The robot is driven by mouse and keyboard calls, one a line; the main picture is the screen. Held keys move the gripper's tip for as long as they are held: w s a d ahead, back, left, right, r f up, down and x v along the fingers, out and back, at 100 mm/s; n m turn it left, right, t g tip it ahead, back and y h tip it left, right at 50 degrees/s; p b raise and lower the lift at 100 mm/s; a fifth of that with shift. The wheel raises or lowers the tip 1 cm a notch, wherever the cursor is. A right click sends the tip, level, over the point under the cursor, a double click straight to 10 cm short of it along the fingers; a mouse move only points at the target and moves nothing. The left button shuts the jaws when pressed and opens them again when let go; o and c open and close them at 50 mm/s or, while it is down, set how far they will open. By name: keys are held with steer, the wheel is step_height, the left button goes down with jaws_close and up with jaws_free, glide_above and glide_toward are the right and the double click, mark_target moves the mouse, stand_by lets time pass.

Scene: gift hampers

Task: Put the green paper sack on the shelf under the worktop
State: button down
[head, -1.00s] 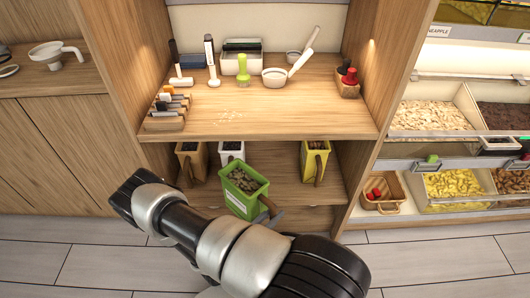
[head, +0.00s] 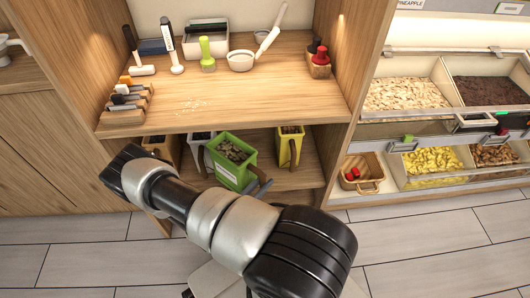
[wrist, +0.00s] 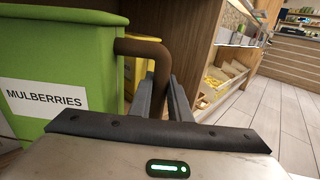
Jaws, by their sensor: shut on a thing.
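The green paper sack (head: 228,172) looks like a green open-topped container with dark contents, a brown side handle and a white label reading MULBERRIES. It is upright at the shelf (head: 299,178) under the worktop (head: 230,95), between a white and a yellow container. Whether its base touches the shelf is hidden. My gripper (head: 261,187) is shut on its handle at the right side. In the wrist view the green wall (wrist: 60,60) fills the left, and my gripper's fingers (wrist: 162,92) meet the brown handle.
A yellow container (head: 289,148) stands close right of the green one. A white (head: 199,150) and a brown container (head: 163,148) stand left. The worktop overhangs closely above. The cabinet's right side panel (head: 345,120) bounds the shelf. A wicker basket (head: 362,174) is farther right.

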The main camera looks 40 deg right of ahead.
steer(key=w+d, duration=0.3)
steer(key=w+d+b, duration=0.1)
steer(key=w+d, duration=0.2)
steer(key=d, duration=0.1)
steer(key=w+d+b, duration=0.1)
steer(key=w+d, duration=0.1)
steer(key=d, duration=0.1)
steer(key=shift+w+d+r, duration=0.15)
steer(key=shift+w+d, duration=0.25)
steer(key=shift+d, duration=0.1)
steer(key=shift+w+d+f+b, duration=0.15)
steer(key=shift+f+b, duration=0.2)
steer(key=shift+f, duration=0.25)
steer(key=shift+w+d+f+b, duration=0.15)
steer(key=shift+f+b, duration=0.2)
steer(key=shift+f, duration=0.2)
steer(key=shift+w+d+f+b, duration=0.15)
steer(key=shift+f+b, duration=0.2)
steer(key=shift+f, duration=0.4)
steer(key=c, duration=1.6)
jaws_free()
steer(key=shift+s+f, duration=0.1)
steer(key=shift+c, duration=0.2)
